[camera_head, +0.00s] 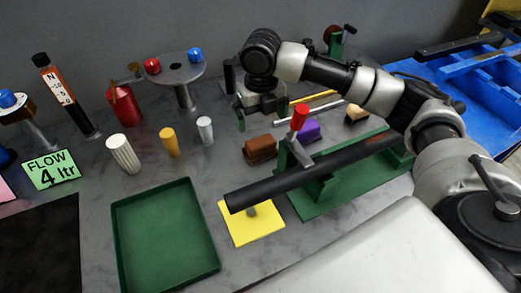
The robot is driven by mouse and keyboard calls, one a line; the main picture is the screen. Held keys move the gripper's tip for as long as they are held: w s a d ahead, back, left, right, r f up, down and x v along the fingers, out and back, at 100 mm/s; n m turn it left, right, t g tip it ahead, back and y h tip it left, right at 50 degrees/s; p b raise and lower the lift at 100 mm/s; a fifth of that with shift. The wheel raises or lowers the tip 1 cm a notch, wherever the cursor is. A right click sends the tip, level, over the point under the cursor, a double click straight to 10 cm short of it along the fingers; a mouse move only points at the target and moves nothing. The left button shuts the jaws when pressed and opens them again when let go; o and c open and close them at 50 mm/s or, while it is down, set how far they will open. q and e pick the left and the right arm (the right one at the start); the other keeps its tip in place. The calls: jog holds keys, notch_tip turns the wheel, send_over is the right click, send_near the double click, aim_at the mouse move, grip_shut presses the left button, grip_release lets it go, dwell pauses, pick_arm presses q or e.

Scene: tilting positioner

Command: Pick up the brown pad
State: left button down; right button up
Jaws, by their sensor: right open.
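The brown pad (260,148) is a small dark brown block lying on the grey bench, left of the green stand that carries the long black bar. My right arm comes in from the right and reaches over the back of the bench. My right gripper (262,108) hangs downward behind the brown pad, apart from it. Its jaws are open, and I see nothing held between them, though the fingertips are small and dark. My left gripper is not in view.
The black bar (300,176) on the green stand (345,185) lies right of the pad, above a yellow plate (262,230). A purple block (309,131) and red knob (300,112) are close by. White (205,130) and yellow (169,142) cylinders and a green tray (128,270) are left.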

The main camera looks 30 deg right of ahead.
aim_at(261, 141)
notch_tip(261, 141, down, 3)
jog(key=shift+f, duration=0.1)
jog(key=shift+w+d+f+p, duration=0.1)
jog(key=shift+w+f+p, duration=0.1)
jog(key=shift+f, duration=1.15)
jog(key=shift+w+d+f+p, duration=0.1)
jog(key=shift+w+f+p, duration=0.1)
jog(key=shift+f, duration=1.1)
jog(key=c, duration=0.8)
jog(key=shift+o, duration=0.2)
notch_tip(261, 141, up, 10)
jog(key=shift+b, duration=0.35)
